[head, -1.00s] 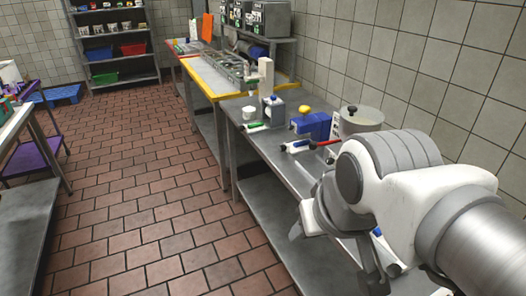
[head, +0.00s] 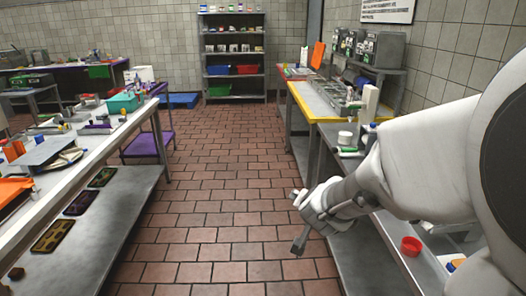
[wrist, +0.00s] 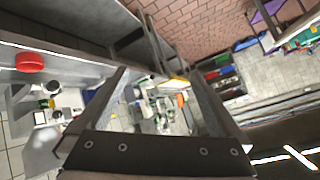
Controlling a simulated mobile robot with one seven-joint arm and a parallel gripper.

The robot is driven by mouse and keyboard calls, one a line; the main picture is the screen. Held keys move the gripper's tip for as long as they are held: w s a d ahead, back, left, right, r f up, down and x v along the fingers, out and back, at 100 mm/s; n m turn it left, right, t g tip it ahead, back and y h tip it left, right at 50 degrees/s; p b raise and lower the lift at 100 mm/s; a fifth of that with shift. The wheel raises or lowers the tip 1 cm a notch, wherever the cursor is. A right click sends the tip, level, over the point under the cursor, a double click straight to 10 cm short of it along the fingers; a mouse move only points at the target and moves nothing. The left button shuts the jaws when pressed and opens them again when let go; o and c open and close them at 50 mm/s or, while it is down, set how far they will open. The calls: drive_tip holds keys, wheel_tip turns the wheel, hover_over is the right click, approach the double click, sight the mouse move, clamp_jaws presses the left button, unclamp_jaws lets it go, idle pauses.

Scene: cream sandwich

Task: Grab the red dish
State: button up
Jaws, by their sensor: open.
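A small round red dish (head: 411,245) stands on the steel counter at the lower right in the head view, below and to the right of my forearm. A round red thing, likely the same dish, shows at the upper left of the wrist view (wrist: 30,62). My gripper (head: 298,218) is at the middle of the head view, over the aisle by the counter's edge, left of the dish and apart from it. Its two fingers (wrist: 158,75) are spread with nothing between them in the wrist view. My arm hides part of the counter.
The right counter (head: 370,272) also holds bottles and tools. A yellow-edged table (head: 318,95) and a shelf with red and blue bins (head: 247,69) stand farther back. A cluttered table (head: 100,135) runs along the left. The tiled floor (head: 215,215) between is clear.

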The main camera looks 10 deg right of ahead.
drive_tip(key=d+f+m+g+h+b, duration=0.2)
drive_tip(key=d+f+m+h, duration=0.3)
drive_tip(key=d+f, duration=0.4)
drive_tip(key=m+g+h+b, duration=0.1)
drive_tip(key=g+h+b, duration=0.3)
drive_tip(key=h, duration=0.1)
approach(416, 244)
drive_tip(key=shift+b+x, duration=0.55)
drive_tip(key=shift+x, duration=2.5)
drive_tip(key=shift+a+f, duration=0.15)
drive_tip(key=c, duration=1.4)
drive_tip(key=shift+o, duration=0.2)
